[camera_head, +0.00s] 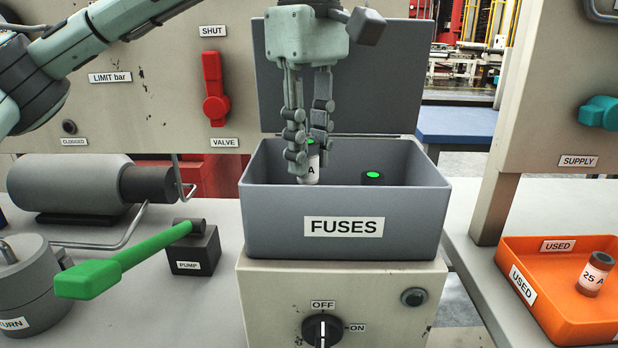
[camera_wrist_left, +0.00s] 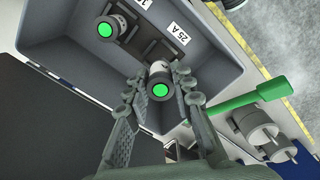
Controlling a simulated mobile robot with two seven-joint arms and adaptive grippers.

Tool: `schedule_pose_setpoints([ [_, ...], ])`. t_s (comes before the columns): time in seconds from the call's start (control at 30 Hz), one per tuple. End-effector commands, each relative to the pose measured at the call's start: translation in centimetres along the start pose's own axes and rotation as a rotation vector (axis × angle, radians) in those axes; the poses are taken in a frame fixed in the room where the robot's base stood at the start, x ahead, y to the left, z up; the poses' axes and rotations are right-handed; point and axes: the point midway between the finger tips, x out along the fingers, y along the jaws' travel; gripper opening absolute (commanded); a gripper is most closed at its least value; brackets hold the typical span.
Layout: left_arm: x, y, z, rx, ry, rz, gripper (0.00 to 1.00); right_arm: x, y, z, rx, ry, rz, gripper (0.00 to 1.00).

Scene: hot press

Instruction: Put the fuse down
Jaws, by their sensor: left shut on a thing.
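A fuse (camera_head: 311,174) with a white label and a green top is between the fingers of my left gripper (camera_head: 307,155), which is shut on it. The fingers reach down into the open grey FUSES box (camera_head: 400,220), near its left side. The front wall hides the fuse's lower end, so I cannot tell from the head view whether it touches the floor. The left wrist view shows the held fuse (camera_wrist_left: 160,82) close to a 25 A label. A second green-topped fuse (camera_head: 373,178) stands to the right inside the box. My right gripper is not in view.
The box lid (camera_head: 385,80) stands open behind the gripper. An orange USED tray (camera_head: 560,310) at right holds a brown-ended 25 A fuse (camera_head: 594,273). A green pump lever (camera_head: 125,265) sticks out at left. A red valve handle (camera_head: 214,90) is on the panel behind.

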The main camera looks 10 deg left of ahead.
Motion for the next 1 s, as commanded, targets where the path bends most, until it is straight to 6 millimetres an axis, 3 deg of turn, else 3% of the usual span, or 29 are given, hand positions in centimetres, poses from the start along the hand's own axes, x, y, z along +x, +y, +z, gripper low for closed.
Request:
schedule_pose_setpoints([
  [0.27, 3.9, -0.1, 0.0, -0.001, 0.000, -0.001, 0.00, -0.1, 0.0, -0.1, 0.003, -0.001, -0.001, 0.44],
  [0.7, 4.2, 0.0, 0.0, 0.000, 0.000, 0.000, 0.00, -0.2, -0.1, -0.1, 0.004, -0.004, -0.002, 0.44],
  [0.73, 4.2, 0.0, 0.0, 0.000, 0.000, 0.000, 0.24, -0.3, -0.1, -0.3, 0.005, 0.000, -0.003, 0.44],
  [0.9, 4.2, 0.0, 0.0, 0.000, 0.000, -0.001, 0.44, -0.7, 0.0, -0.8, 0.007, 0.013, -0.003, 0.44],
  [1.0, 4.2, 0.0, 0.0, 0.000, 0.000, -0.001, 0.44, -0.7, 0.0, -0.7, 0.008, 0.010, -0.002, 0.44],
])
